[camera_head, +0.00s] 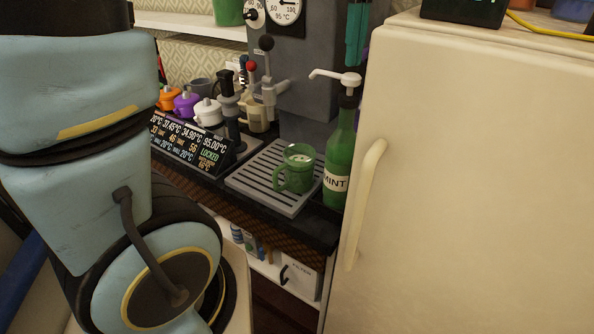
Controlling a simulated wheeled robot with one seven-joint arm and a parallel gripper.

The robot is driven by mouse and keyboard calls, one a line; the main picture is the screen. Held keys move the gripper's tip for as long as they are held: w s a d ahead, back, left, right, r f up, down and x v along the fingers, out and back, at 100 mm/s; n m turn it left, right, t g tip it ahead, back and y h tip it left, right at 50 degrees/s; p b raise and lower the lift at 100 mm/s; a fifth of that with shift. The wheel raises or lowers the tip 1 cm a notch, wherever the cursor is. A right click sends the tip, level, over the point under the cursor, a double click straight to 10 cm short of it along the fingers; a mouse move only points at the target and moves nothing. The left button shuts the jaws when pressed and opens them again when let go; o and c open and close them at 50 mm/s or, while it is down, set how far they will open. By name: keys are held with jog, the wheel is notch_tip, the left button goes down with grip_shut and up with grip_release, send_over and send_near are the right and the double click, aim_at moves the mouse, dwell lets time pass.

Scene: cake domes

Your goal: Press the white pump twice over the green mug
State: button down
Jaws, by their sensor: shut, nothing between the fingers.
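The white pump (338,77) tops a green glass bottle (341,148) with a MINT label, standing upright close to the fridge's left edge. Its thin spout points left and stands higher in the picture than the mug. The green mug (296,168) sits upright on the slatted drip tray (250,177), left of the bottle, with its handle toward the left. My gripper is not in view; only large links of my arm show at the left.
A cream fridge (470,180) fills the right side, close to the bottle. A sign with digits (188,143), small coloured pots (186,103) and levers (267,85) stand left of the tray. A grey machine (315,60) rises behind.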

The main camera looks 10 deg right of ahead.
aim_at(351, 75)
jog(key=shift+f, duration=0.1)
dwell(0.3)
jog(key=shift+f+b, duration=0.9)
jog(key=shift+f, duration=0.55)
jog(key=shift+r, duration=0.1)
jog(key=shift+r+p, duration=1.35)
jog(key=shift+r, duration=0.1)
notch_tip(351, 75, up, 6)
jog(key=p, duration=0.5)
